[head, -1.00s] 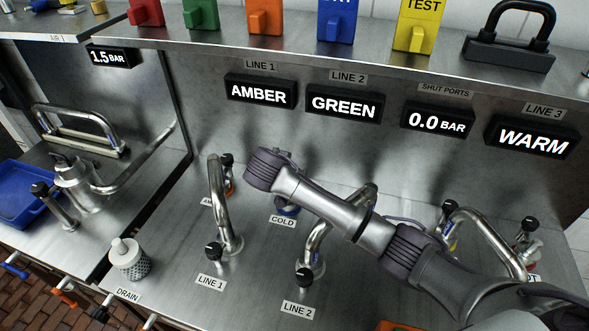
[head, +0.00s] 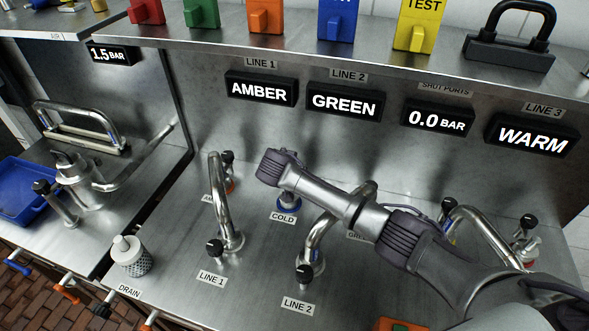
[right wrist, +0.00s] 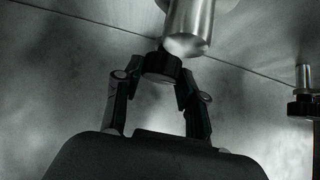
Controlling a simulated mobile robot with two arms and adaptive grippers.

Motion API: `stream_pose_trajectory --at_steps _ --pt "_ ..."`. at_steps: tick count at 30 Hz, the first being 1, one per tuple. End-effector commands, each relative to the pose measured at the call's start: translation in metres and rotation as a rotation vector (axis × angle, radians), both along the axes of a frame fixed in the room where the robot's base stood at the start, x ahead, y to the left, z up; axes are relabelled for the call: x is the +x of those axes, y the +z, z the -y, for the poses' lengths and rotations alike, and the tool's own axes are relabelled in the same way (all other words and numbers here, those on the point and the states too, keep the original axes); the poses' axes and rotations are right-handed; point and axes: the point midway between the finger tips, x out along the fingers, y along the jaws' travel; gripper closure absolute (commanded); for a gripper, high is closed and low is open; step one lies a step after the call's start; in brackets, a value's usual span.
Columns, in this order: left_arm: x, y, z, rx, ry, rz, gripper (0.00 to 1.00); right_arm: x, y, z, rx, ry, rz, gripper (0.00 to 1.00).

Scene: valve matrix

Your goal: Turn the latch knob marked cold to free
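The cold post (head: 288,204) has a blue ring at its foot and stands behind the label COLD (head: 283,217). Its top is hidden by my right wrist in the head view. My right arm reaches in from the right and ends above this post. My right gripper (right wrist: 158,76) shows in the right wrist view, with its two fingertips on either side of a black knob (right wrist: 161,66). The fingertips are at or very near the knob's sides; I cannot tell if they press on it. A silver cylinder (right wrist: 188,28) is just beyond the knob. My left gripper is out of view.
Bent metal spouts with black knobs stand at LINE 1 (head: 225,205) and LINE 2 (head: 325,232), close around the cold post. Another spout (head: 480,225) is at the right. Displays read AMBER (head: 261,90), GREEN (head: 344,102), 0.0 BAR (head: 437,119) and WARM (head: 532,137).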

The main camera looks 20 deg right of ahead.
Motion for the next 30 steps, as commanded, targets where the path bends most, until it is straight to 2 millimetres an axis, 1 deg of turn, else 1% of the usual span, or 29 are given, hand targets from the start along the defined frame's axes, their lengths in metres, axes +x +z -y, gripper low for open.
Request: stream_pose_trajectory --at_steps 1,3,4,11,17,23,30 --pt "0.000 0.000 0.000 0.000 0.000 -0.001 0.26 0.000 0.000 0.000 0.001 0.001 0.000 0.79" --pt "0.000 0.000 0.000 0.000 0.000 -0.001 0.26 0.000 0.000 0.000 0.001 0.000 0.001 0.91" --pt "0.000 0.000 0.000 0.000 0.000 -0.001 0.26 0.000 0.000 0.000 0.001 0.000 0.001 0.94" --pt "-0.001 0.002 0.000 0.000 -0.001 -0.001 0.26 -0.001 0.000 0.000 0.002 0.020 0.000 0.94" --pt "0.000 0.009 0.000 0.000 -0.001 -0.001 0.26 -0.002 0.000 0.002 0.003 0.099 -0.002 0.94" --pt "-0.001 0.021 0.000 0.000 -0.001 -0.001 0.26 -0.003 0.001 0.003 0.003 0.250 -0.003 0.94" --pt "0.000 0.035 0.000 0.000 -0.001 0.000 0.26 -0.003 0.001 0.005 0.003 0.477 -0.002 0.94"
